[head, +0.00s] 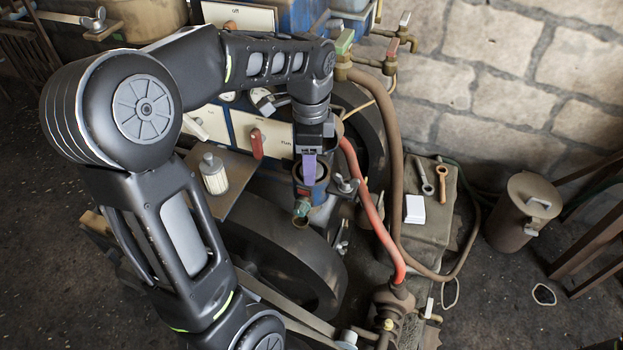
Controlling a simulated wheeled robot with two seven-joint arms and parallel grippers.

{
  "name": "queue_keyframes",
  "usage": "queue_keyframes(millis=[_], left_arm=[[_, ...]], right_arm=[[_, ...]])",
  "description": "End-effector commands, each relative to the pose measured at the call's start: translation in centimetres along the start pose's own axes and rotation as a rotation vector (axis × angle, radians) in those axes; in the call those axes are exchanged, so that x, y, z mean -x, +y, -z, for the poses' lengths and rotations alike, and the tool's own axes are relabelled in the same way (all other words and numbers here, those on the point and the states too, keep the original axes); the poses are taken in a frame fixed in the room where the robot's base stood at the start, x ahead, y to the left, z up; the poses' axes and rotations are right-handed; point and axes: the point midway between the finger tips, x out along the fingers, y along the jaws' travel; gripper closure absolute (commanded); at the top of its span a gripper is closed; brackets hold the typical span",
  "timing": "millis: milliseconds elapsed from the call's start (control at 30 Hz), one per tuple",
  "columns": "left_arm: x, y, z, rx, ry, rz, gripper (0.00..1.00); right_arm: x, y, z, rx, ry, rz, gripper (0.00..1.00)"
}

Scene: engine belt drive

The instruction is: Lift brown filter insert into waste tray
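My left gripper (309,170) points straight down into the open top of a small blue-rimmed housing (319,190) on the engine. Its purple finger pads reach to the rim or just inside it. I cannot tell whether they are apart or closed on something. A dark brownish interior shows around the fingers, but I cannot make out the brown filter insert clearly. I cannot pick out the waste tray. My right gripper is not in view.
A red hose (366,205) and a brown hose (395,140) run close on the housing's right. A large dark wheel (285,255) lies below. A lidded can (522,212) stands on the floor.

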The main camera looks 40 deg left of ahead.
Motion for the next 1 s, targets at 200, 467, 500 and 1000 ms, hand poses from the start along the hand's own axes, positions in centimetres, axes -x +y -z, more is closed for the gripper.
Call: queue_keyframes(millis=[200, 467, 500, 1000], left_arm=[[0.04, 0.00, 0.01, 0.000, 0.000, 0.000, 0.43], [0.05, 0.00, 0.02, 0.000, 0.000, 0.000, 0.51], [0.05, 0.00, 0.02, 0.000, 0.000, 0.000, 0.54], [0.06, -0.01, 0.02, 0.000, 0.000, 0.000, 0.95]], right_arm=[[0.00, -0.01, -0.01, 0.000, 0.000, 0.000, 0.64], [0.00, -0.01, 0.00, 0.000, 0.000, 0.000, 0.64], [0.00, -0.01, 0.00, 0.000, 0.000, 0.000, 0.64], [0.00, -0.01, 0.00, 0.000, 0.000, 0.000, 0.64]])
